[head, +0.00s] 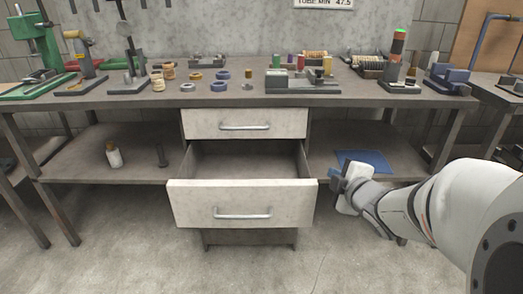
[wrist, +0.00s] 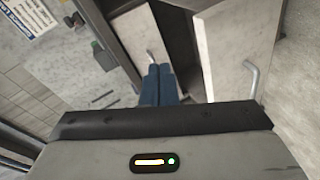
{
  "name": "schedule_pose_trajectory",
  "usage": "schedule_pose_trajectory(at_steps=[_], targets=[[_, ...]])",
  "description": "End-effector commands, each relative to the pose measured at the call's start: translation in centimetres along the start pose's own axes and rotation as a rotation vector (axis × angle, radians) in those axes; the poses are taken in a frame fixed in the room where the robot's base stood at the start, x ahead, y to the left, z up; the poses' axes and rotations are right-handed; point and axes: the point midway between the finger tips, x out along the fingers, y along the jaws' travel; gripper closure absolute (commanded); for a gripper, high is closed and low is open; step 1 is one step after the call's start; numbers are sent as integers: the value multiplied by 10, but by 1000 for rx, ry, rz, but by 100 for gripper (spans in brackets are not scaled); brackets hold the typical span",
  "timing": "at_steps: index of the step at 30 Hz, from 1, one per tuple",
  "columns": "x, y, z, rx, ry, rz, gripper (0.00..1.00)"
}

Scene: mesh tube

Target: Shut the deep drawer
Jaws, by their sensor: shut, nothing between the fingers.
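The deep drawer (head: 243,204) is the lower one under the workbench, with a pale front and a bar handle. It is pulled well out and its empty-looking inside shows. In the wrist view, its front (wrist: 238,45) is at the upper right, tilted in the picture. My gripper (head: 337,178) is to the right of the drawer front, apart from it. In the wrist view, the gripper's blue fingers (wrist: 160,78) are together and hold nothing. The shallow upper drawer (head: 245,124) is shut.
The workbench (head: 230,97) carries several tools, rings and spools. A lower shelf holds a white bottle (head: 114,155) on the left and a blue mat (head: 364,160) on the right, behind my gripper. The floor in front of the drawer is clear.

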Motion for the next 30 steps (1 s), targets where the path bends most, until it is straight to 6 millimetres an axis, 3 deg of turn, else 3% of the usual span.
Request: schedule_pose_trajectory(at_steps=[1,3,9,12,20,30], targets=[[13,-33,6,-59,65,16,100],[19,-55,0,-149,173,47,100],[18,-109,-16,-324,453,138,100],[13,-126,-22,-368,552,177,100],[5,-135,-33,-402,651,220,100],[29,-126,-56,-397,655,217,100]])
